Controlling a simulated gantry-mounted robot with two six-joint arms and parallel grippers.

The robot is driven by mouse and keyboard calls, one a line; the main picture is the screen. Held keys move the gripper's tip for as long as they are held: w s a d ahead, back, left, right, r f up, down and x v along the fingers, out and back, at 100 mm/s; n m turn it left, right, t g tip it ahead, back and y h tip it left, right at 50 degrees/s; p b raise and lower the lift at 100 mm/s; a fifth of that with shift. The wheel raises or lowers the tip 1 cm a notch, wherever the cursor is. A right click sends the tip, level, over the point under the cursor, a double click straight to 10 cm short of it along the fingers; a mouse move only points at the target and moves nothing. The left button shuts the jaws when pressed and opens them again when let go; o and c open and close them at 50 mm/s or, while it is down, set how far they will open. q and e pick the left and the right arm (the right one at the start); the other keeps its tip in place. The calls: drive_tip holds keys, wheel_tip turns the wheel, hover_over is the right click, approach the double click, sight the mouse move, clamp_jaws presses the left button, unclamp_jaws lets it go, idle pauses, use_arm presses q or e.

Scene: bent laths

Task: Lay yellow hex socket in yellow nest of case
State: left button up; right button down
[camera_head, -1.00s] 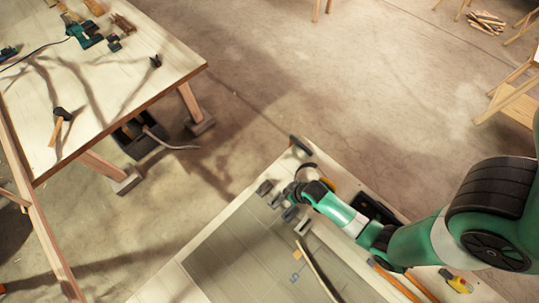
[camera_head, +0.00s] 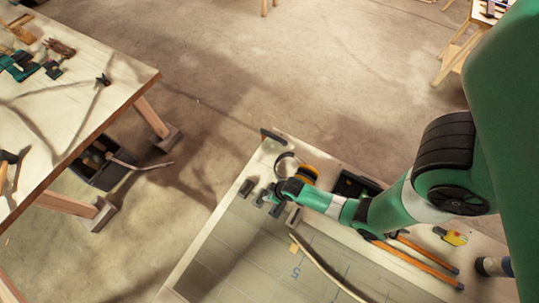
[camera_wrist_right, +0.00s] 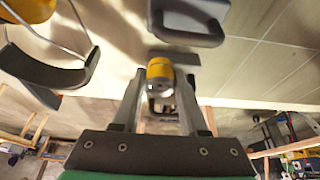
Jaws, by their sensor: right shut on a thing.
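My right gripper (camera_head: 265,197) is low over the far end of the bench in the head view. In the right wrist view its two fingers (camera_wrist_right: 160,82) are shut on the yellow hex socket (camera_wrist_right: 160,69), a short cylinder with a yellow band and a dark grey end. The socket is not distinguishable in the head view. A black open tray (camera_head: 350,184), perhaps the case, lies right of my right wrist in the head view; no yellow nest can be made out. My left gripper is not in view.
Dark block (camera_head: 247,187) lies beside the gripper. An orange-yellow round thing (camera_head: 306,174) stands behind my wrist. A bent lath (camera_head: 325,268), orange-handled tools (camera_head: 425,262) and a yellow tool (camera_head: 450,236) lie nearer. The grey mat (camera_head: 235,255) has free room.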

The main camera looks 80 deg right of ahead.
drive_tip(key=shift+f+b, duration=0.45)
drive_tip(key=shift+f, duration=0.1)
drive_tip(key=shift+c, duration=2.2)
unclamp_jaws()
drive_tip(key=shift+r, duration=0.1)
drive_tip(key=p+v, duration=0.4)
drive_tip(key=v, duration=0.4)
drive_tip(key=shift+r, duration=0.35)
drive_tip(key=shift+w+d, duration=0.1)
drive_tip(key=shift+w, duration=0.05)
